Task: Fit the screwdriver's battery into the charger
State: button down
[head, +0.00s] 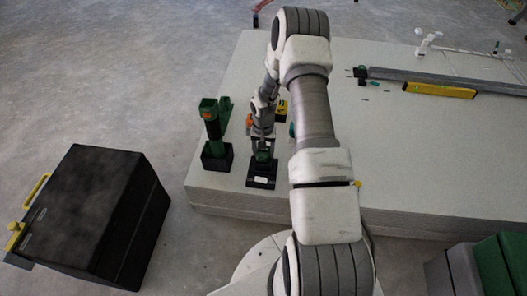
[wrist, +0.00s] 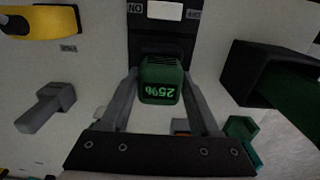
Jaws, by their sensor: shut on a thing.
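The green battery (wrist: 160,82), marked "25%", is held between the two fingers of my gripper (wrist: 160,95) in the wrist view. In the head view the battery (head: 263,156) shows small and dark green below my gripper (head: 262,148). The black charger (wrist: 160,38) with a white patch (wrist: 165,10) lies right behind the battery; in the head view it is the black plate (head: 261,183) on the board. I cannot tell whether the battery touches it. A green tool (head: 213,126), which looks like the screwdriver, stands upright in a black holder (head: 217,157) to the left.
The pale stacked board (head: 400,160) carries these things. A yellow level (head: 438,90) and grey rails lie at the back right. A black case (head: 95,215) stands on the floor at left. The wrist view shows a grey block (wrist: 45,108) and a yellow thing (wrist: 45,22).

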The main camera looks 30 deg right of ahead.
dwell(0.3)
jog(key=shift+c, duration=0.2)
grip_release()
